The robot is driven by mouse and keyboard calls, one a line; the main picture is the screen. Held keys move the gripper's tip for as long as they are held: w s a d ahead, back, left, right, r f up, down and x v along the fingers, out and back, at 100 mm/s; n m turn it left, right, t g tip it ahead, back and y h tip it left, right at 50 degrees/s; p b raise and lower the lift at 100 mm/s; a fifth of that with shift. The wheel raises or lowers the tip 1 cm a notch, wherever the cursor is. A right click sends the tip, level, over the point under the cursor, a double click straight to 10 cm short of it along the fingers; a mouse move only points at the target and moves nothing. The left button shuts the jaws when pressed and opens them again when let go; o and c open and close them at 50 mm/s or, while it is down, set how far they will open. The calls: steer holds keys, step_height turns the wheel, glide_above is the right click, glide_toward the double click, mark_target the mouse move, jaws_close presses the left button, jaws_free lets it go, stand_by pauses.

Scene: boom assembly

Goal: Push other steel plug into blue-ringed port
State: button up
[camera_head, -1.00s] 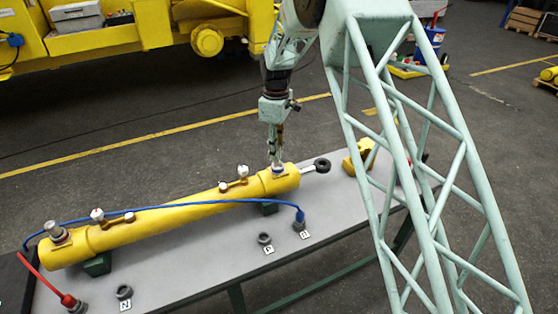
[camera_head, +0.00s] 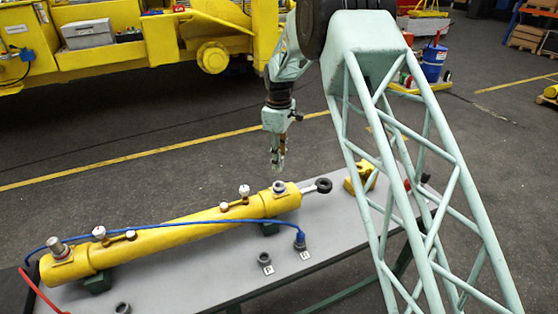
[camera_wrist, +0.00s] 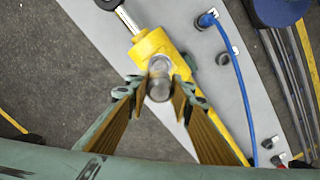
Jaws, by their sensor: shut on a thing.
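The yellow cylinder (camera_head: 185,221) lies along the table. My gripper (camera_head: 278,170) is above its right-end port (camera_head: 279,187), with a small gap below the fingers. In the wrist view, my gripper (camera_wrist: 158,92) is shut on a steel plug (camera_wrist: 159,88), with the yellow port block (camera_wrist: 150,45) behind it. The plug hides most of the port, so its ring colour is hard to tell there. A second steel plug (camera_head: 57,246) stands upright at the cylinder's left end.
A blue hose (camera_head: 180,224) arches along the cylinder to a socket (camera_head: 299,240) on the grey table (camera_head: 215,275). An empty socket (camera_head: 264,258) stands beside it. A red hose (camera_head: 38,288) is at the lower left. Yellow machinery (camera_head: 130,55) is behind.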

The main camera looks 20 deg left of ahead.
steer(key=shift+f, duration=0.1)
steer(key=shift+f+b, duration=1.7)
steer(key=shift+f, duration=2.75)
steer(key=o, duration=1.1)
steer(key=shift+c, duration=0.2)
steer(key=shift+f, duration=0.1)
steer(key=shift+r, duration=0.2)
steer(key=shift+r, duration=5.85)
